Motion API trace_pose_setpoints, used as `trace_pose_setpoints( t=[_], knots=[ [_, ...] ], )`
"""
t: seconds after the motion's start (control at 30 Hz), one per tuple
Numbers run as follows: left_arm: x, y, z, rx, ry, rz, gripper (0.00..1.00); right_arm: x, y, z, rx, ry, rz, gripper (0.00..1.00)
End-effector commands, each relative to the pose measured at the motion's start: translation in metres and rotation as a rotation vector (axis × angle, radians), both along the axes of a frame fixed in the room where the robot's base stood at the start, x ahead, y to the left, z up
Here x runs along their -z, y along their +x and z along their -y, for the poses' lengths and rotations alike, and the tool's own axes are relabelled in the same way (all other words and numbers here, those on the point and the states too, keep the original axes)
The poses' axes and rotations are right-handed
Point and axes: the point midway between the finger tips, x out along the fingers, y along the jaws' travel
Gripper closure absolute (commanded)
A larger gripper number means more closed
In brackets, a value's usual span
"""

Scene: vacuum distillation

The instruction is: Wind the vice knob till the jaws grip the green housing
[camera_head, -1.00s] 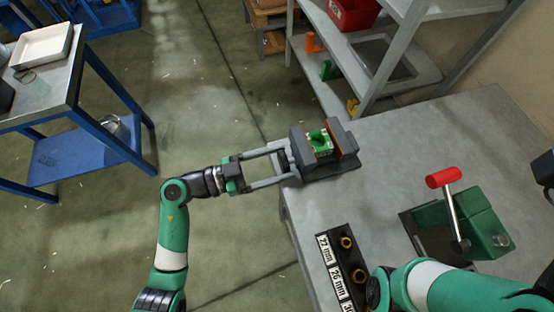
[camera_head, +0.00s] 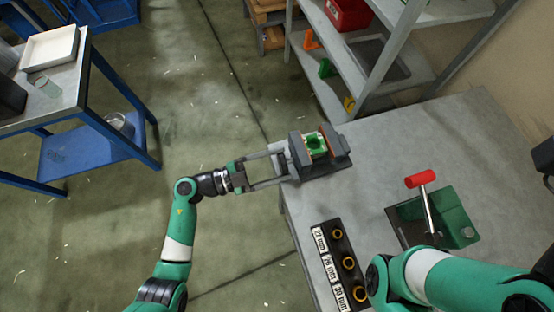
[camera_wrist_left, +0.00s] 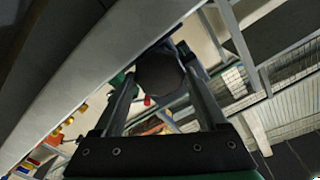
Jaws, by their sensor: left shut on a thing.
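The grey vice (camera_head: 334,168) stands at the left edge of the grey bench, its jaws lined with orange-brown pads. The green housing (camera_head: 317,143) sits between the jaws; I cannot tell whether both pads touch it. My left gripper (camera_head: 284,163) reaches in from the left and is shut on the vice knob, which its fingers mostly hide in the head view. In the left wrist view the knob (camera_wrist_left: 160,75) is a dark round disc between the two fingertips. My right arm shows at the lower right, but its gripper is out of view.
A black rack (camera_head: 345,262) with several rings and size labels lies at the bench's front. A green device with a red-handled lever (camera_head: 424,180) stands to its right. Shelving (camera_head: 400,65) rises behind. The bench between vice and lever is clear.

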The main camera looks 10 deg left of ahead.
Motion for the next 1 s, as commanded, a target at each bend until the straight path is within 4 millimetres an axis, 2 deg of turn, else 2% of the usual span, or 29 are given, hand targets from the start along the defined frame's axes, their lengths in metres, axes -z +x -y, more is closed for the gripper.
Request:
trace_pose_setpoints(
  t=[0.57, 0.6, 0.73, 1.0],
  knots=[
    [0.0010, -0.0004, 0.0001, 0.000, 0.026, 0.040, 0.81, -0.0028, 0.0000, 0.0000, 0.000, 0.000, 0.000, 0.50],
    [0.0010, -0.0004, 0.0001, 0.000, 0.026, 0.040, 0.22, -0.0028, 0.0000, 0.0000, 0.000, 0.000, 0.000, 0.50],
    [0.0008, -0.0003, 0.0002, 0.000, 0.026, 0.040, 0.00, -0.0028, 0.0000, 0.0000, 0.000, 0.000, 0.000, 0.50],
    [0.0004, -0.0003, 0.0002, 0.000, 0.025, 0.041, 0.00, -0.0028, 0.0000, 0.0000, 0.000, 0.000, 0.000, 0.50]
  ],
)
